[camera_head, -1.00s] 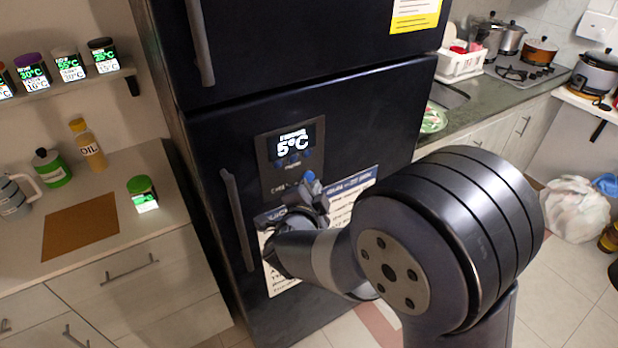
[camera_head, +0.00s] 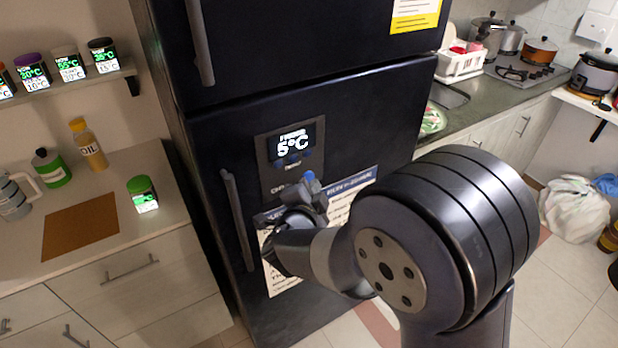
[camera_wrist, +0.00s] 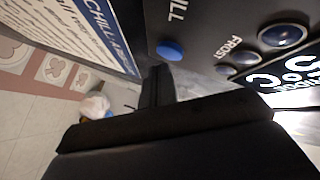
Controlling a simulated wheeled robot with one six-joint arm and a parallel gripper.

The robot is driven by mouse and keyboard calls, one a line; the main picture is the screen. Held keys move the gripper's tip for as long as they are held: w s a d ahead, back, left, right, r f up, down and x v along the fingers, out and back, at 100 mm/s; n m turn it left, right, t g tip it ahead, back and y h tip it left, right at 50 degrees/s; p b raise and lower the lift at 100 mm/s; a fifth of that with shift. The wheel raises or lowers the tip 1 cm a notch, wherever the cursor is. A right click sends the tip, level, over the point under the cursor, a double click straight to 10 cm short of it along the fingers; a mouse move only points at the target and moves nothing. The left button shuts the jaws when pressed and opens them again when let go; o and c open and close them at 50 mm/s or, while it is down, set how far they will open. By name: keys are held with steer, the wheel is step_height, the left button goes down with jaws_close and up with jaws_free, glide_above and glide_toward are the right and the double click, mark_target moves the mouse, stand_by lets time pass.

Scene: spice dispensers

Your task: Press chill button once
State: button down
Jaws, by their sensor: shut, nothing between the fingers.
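The chill button (camera_wrist: 170,50) is a small round blue button on the dark fridge panel, beside a partly cut-off label ending in "ILL" in the wrist view. In the head view, the blue button (camera_head: 309,175) shows just above my gripper's tip. My gripper (camera_wrist: 158,78) is shut and empty, its dark fingers pointing at the panel right by the button. I cannot tell whether the tip touches it. In the head view my gripper (camera_head: 313,190) covers the lower panel. The panel display (camera_head: 291,143) reads 5°C.
A paper notice (camera_head: 350,190) hangs below the panel. The fridge door handle (camera_head: 238,220) stands out to the left of my gripper.

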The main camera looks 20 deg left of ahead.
steer(key=shift+w+a, duration=0.2)
steer(key=shift+w+a, duration=0.2)
steer(key=shift+a, duration=0.05)
stand_by(0.7)
stand_by(0.4)
steer(key=shift+s+d+b, duration=0.3)
steer(key=shift+s+d, duration=0.2)
steer(key=shift+d, duration=0.1)
steer(key=s+d+b, duration=0.1)
steer(key=s+d, duration=0.2)
steer(key=shift+s+d, duration=0.1)
steer(key=shift+d, duration=0.3)
stand_by(0.6)
